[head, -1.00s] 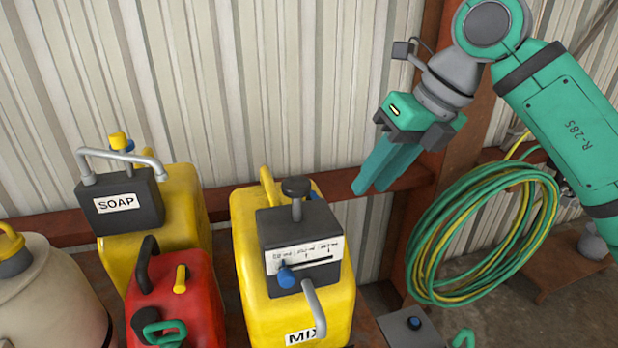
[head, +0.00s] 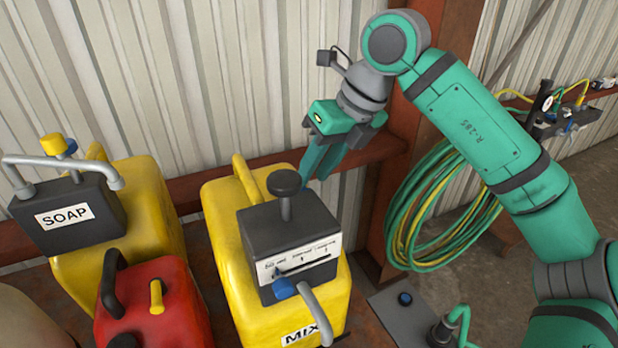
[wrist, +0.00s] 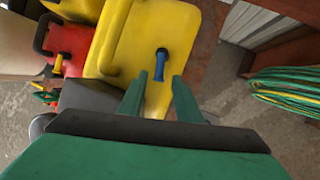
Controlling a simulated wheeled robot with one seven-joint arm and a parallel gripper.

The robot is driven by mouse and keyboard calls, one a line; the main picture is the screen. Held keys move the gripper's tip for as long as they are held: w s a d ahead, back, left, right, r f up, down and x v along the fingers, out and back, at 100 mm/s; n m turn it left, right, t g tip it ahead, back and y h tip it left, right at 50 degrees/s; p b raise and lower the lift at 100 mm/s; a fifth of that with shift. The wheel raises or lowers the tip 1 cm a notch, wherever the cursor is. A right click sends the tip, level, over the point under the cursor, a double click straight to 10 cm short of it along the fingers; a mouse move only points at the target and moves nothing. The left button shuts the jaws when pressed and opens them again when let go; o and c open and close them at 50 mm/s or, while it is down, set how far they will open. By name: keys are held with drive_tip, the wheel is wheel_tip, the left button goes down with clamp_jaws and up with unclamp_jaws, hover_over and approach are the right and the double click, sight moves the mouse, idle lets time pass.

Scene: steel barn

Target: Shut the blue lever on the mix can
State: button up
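The mix can (head: 225,222) is yellow, with a MIX label on its front and a dark grey block (head: 290,232) on top. The block carries a scale and a blue knob. The blue lever (wrist: 160,66) shows in the wrist view on the yellow can's side, with a dark round pivot at its upper end. In the head view I cannot see this lever. My gripper (head: 310,176) is at the can's back right, fingers pointing down. In the wrist view it (wrist: 159,78) is open, its fingers either side of the lever's line. I cannot tell whether they touch it.
A yellow soap can (head: 145,205) and a red can (head: 178,318) stand left of the mix can. A rusty post (head: 420,125) and a green and yellow hose coil (head: 440,210) are at the right. A corrugated wall is close behind.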

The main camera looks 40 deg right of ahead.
drive_tip(key=shift+x, duration=1.45)
drive_tip(key=shift+w, duration=0.1)
clamp_jaws()
drive_tip(key=shift+a+r+m+h, duration=0.1)
drive_tip(key=shift+a+m+h, duration=0.2)
drive_tip(key=shift+m, duration=0.4)
drive_tip(key=shift+a+m+h, duration=0.3)
drive_tip(key=shift+m, duration=0.4)
unclamp_jaws()
